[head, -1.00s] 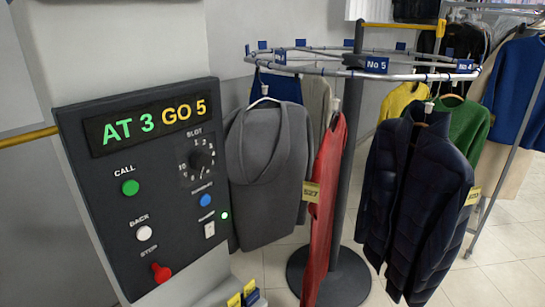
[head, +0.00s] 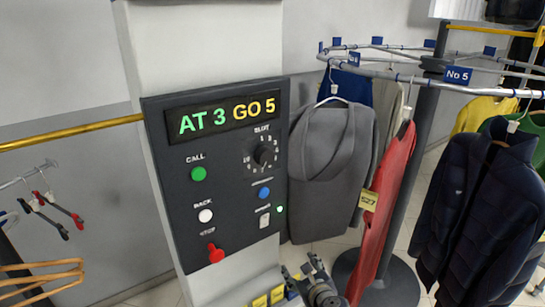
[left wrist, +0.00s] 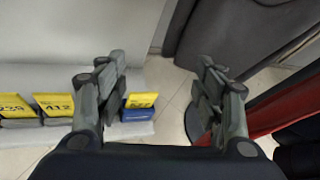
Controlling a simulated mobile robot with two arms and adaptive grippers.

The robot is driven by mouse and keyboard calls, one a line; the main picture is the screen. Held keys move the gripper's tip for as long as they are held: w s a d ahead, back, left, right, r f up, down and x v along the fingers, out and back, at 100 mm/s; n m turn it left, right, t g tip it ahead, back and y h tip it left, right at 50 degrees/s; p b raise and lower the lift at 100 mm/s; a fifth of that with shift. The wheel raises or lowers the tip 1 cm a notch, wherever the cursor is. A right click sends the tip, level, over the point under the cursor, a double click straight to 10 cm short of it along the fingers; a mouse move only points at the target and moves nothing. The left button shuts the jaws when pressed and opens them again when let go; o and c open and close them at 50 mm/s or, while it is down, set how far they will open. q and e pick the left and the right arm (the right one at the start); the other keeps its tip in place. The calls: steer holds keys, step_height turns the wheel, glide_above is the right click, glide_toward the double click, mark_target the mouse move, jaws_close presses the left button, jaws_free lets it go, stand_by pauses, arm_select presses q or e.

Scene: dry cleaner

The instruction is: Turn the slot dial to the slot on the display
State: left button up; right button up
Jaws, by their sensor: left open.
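The dark control panel (head: 160,120) on the pale column carries a display (head: 225,116) reading "AT 3 GO 5". The slot dial (head: 264,155) is a small black knob with numbers around it, on the right half of the panel below the display. Its pointer is too small to read surely. My left gripper (head: 315,277) shows at the bottom of the head view, below and right of the panel, apart from the dial. In the left wrist view my left gripper (left wrist: 163,85) is open with nothing between its fingers. My right gripper is out of view.
Other controls on the panel are a green CALL button (head: 198,174), white BACK button (head: 205,215), red STOP knob (head: 216,253) and blue button (head: 264,192). A grey garment (head: 325,170) hangs close right of the panel. Yellow tags (left wrist: 55,105) lie on a ledge below.

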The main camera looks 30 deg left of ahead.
arm_select(q)
step_height(320, 180, up, 18)
steer(key=w+y+p, duration=0.1)
steer(key=y, duration=0.2)
steer(key=g+y+p, duration=0.2)
steer(key=y, duration=0.2)
glide_toward(268, 159)
steer(key=shift+n, duration=0.4)
steer(key=p+x, duration=0.3)
steer(key=x, duration=0.5)
steer(key=shift+a+r, duration=0.1)
steer(key=shift+a, duration=0.25)
steer(key=shift+w+a+p, duration=0.3)
steer(key=shift+a, duration=0.05)
steer(key=shift+c, duration=0.2)
steer(key=c, duration=1)
